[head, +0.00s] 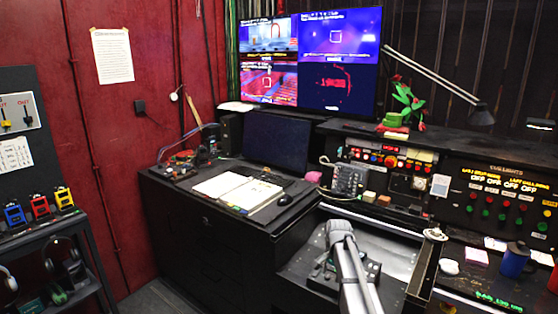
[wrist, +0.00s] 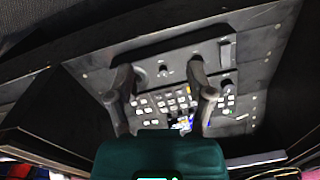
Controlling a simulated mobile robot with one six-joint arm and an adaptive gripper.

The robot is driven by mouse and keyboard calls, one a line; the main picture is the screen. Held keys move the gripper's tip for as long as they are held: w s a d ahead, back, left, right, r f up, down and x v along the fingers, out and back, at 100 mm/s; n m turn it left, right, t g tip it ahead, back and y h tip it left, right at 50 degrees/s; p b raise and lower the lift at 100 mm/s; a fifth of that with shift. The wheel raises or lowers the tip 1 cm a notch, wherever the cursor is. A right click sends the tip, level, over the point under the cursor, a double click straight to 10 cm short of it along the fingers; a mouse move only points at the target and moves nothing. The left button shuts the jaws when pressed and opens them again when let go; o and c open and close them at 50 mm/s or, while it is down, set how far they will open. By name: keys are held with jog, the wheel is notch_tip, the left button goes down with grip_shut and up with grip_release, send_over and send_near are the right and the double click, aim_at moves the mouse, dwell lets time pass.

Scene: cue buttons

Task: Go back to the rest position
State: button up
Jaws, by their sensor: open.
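My gripper (wrist: 164,82) shows in the wrist view with its two dark fingers spread apart and nothing between them. Beyond the fingers is a dark control panel (wrist: 240,80) with rows of small pale buttons, a few knobs and a small lit screen. I cannot tell whether the fingertips touch it; they look apart from it. In the head view my pale grey arm reaches up from the bottom edge over the desk, and the gripper itself cannot be made out. The cue lights panel (head: 478,201) with red and green buttons stands at the right.
A black desk (head: 195,215) holds an open book (head: 238,190), a laptop (head: 275,143) and a mouse (head: 285,199). A shelf with headphones (head: 65,262) is at left.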

jog(key=s+a+f+n+b, duration=0.1)
jog(key=s+f+n+b, duration=0.35)
jog(key=s, duration=0.85)
jog(key=s+f+n+b, duration=0.4)
jog(key=s+f+n, duration=0.1)
jog(key=s, duration=0.8)
notch_tip(320, 180, up, 13)
jog(key=p, duration=1.2)
jog(key=shift+w, duration=0.25)
jog(key=shift+a+f, duration=0.1)
